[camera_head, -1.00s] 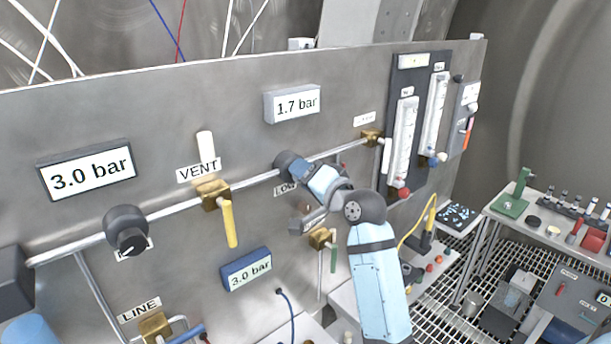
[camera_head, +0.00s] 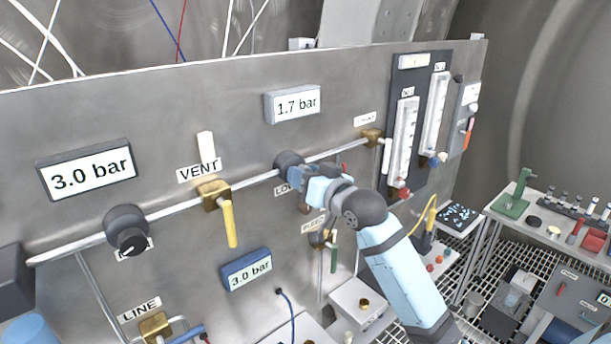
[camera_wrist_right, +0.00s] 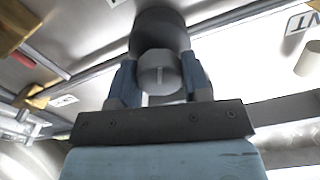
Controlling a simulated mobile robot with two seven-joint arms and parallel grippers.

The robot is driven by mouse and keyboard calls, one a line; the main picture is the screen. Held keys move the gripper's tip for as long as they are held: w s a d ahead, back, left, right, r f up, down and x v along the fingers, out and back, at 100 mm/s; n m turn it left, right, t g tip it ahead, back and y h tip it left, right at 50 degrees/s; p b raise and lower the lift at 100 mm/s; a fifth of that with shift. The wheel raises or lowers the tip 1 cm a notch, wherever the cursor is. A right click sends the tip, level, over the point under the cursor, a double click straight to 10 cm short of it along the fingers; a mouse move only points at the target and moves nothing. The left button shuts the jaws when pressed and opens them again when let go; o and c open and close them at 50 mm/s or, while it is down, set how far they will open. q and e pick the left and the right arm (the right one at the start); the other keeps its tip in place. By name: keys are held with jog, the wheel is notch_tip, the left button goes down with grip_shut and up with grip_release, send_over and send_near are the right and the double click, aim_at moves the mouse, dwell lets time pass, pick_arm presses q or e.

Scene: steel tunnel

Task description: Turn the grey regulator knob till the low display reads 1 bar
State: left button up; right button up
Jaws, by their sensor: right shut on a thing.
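The grey regulator knob (camera_head: 290,163) sits on the pipe along the steel panel, beside a partly hidden label starting "LO". The low display (camera_head: 297,103) above it reads 1.7 bar. My right gripper (camera_head: 308,181) is at this knob and covers part of it. In the right wrist view the knob's round face (camera_wrist_right: 158,73), with a pale mark, lies between the two blue fingers of the right gripper (camera_wrist_right: 159,82), which are shut on it. My left gripper is not in view.
Another dark knob (camera_head: 126,230) sits to the left under a display (camera_head: 86,168) reading 3.0 bar. A yellow vent handle (camera_head: 229,222) hangs between the knobs. A blue display (camera_head: 247,269) reads 3.0 bar. Flow meters (camera_head: 403,140) stand right of my gripper.

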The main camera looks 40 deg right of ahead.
jog(key=shift+n, duration=0.5)
jog(key=o, duration=0.9)
jog(key=shift+s, duration=0.1)
jog(key=shift+s+d, duration=0.2)
jog(key=shift+s, duration=2.05)
jog(key=shift+s+d, duration=0.15)
jog(key=shift+s, duration=2.15)
jog(key=shift+s+d, duration=0.2)
jog(key=shift+s, duration=2.05)
